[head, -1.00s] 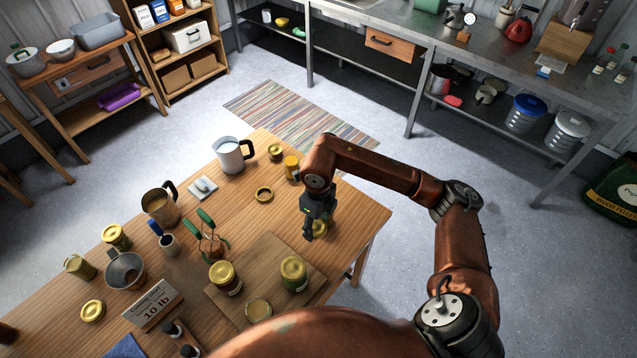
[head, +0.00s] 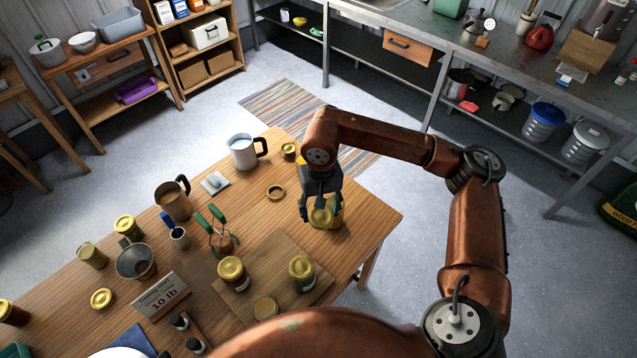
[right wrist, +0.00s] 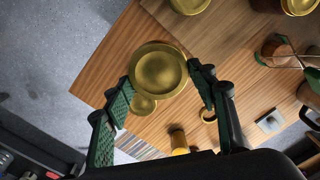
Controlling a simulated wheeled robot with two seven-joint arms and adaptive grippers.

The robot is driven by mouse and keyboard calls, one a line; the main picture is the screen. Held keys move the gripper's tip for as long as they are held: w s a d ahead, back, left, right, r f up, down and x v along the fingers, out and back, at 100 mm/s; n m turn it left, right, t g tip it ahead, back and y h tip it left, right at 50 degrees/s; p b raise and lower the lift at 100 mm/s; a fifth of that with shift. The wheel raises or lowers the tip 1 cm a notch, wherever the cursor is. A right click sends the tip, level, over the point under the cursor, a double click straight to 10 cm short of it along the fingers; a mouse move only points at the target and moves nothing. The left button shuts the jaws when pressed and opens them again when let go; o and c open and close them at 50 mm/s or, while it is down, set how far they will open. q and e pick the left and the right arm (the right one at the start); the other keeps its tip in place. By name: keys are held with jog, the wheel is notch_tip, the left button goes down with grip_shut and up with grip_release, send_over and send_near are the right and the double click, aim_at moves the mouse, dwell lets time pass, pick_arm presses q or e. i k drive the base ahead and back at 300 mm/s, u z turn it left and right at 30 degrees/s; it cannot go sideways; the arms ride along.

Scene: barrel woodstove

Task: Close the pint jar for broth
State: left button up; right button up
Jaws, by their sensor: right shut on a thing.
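My right gripper (head: 322,212) is shut on a round gold lid (right wrist: 158,72), which sits between its green-padded fingers. The lid also shows in the head view (head: 320,218), at the table's right end. Another gold round thing (right wrist: 143,103) is partly hidden beneath it; I cannot tell whether it is a lid or a jar. Two gold-lidded jars stand on the board, a left one (head: 232,272) and a right one (head: 302,270). I cannot tell which is the broth jar. My left gripper is not in view.
A gold ring (head: 275,192) lies on the wooden table. A white pitcher (head: 243,152), a brown pitcher (head: 174,200), jar tongs (head: 218,235), a funnel (head: 136,262) and a sign (head: 160,297) stand left of the gripper. Another gold lid (head: 102,298) lies further left.

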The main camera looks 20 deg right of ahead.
aim_at(265, 307)
jog(key=u, duration=2.4)
jog(key=k, duration=1.35)
jog(key=z, duration=1.05)
